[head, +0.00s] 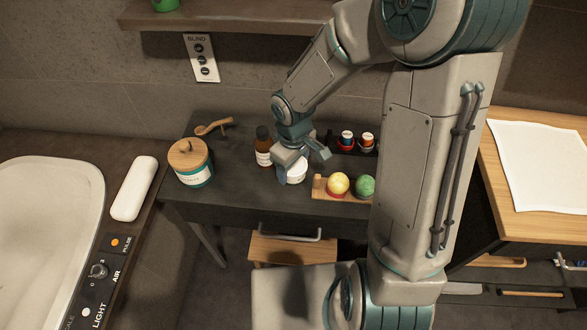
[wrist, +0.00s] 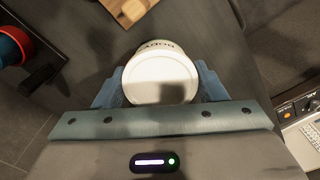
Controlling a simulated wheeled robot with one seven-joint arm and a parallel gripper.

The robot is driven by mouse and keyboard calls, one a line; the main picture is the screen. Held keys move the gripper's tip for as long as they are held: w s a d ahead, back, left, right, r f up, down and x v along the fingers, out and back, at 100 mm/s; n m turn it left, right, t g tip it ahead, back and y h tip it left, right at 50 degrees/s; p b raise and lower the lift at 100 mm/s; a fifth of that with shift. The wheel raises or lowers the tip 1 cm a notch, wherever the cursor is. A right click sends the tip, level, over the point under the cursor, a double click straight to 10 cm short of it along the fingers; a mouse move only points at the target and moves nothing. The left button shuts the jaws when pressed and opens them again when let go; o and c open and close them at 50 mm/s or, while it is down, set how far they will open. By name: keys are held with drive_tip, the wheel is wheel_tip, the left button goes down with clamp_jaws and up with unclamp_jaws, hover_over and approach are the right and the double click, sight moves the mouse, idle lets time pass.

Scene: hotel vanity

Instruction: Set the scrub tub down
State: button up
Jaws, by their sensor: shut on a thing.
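The scrub tub (head: 297,172) is a small white round jar over the dark vanity table (head: 240,195), near its middle. My gripper (head: 300,166) is shut on its sides. In the wrist view, the tub's pale lid (wrist: 160,78) faces the camera between the two blue-grey fingers, with dark lettering on its side. The tub looks upright and close to the tabletop. I cannot tell whether its base touches it. The gripper hides part of the tub in the head view.
A brown bottle (head: 263,150) stands close on the left, with a wooden-lidded jar (head: 190,160) farther left. A wooden holder (head: 322,188) with yellow and green balls sits close on the right. A dark rack (head: 345,150) with small jars is behind. The table's front left is clear.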

drive_tip(key=shift+f, duration=0.75)
drive_tip(key=shift+f, duration=0.15)
drive_tip(key=o, duration=1)
drive_tip(key=shift+o, duration=0.2)
